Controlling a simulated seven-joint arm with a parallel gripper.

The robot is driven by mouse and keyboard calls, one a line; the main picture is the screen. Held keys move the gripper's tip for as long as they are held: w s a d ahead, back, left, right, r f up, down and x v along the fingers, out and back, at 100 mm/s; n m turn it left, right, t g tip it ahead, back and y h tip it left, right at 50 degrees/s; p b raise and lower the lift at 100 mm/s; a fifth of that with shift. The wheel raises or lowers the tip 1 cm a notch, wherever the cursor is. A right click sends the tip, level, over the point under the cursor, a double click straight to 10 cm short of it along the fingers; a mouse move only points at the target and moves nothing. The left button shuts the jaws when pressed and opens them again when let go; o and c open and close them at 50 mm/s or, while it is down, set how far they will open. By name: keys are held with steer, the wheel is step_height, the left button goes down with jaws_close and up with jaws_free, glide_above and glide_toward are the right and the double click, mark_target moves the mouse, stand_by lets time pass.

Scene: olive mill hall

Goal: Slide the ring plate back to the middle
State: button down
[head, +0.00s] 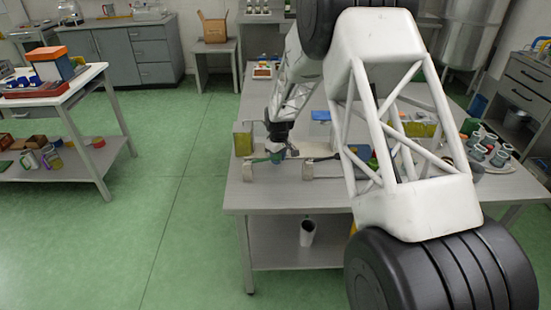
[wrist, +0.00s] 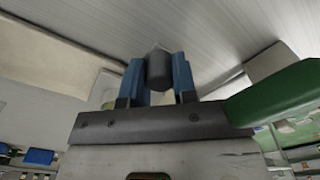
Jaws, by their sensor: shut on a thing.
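My gripper (wrist: 158,72) has its two blue fingers closed on the sides of a dark grey round knob. The knob (wrist: 158,66) stands between the fingertips in the wrist view; what it is fixed to is hidden. In the head view my gripper (head: 277,155) is low over the left part of the metal table (head: 290,193), between two small grey blocks. A green piece (wrist: 285,95) reaches in from the right in the wrist view, close to my gripper. I cannot tell which part is the ring plate.
The left block (head: 248,171) and the right block (head: 307,171) stand near the table's front. A yellow-green can (head: 243,142) is just behind them. A tray with several cups (head: 490,150) is at the right. The front left tabletop is clear.

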steer(key=d, duration=0.7)
steer(key=shift+s+f, duration=0.1)
steer(key=shift+s, duration=0.2)
steer(key=shift+f, duration=0.1)
steer(key=c, duration=0.9)
jaws_free()
steer(key=shift+w+a, duration=0.1)
steer(key=shift+w+r, duration=0.1)
steer(key=shift+r, duration=0.15)
steer(key=shift+r, duration=0.4)
step_height(320, 180, up, 7)
steer(key=shift+f, duration=0.1)
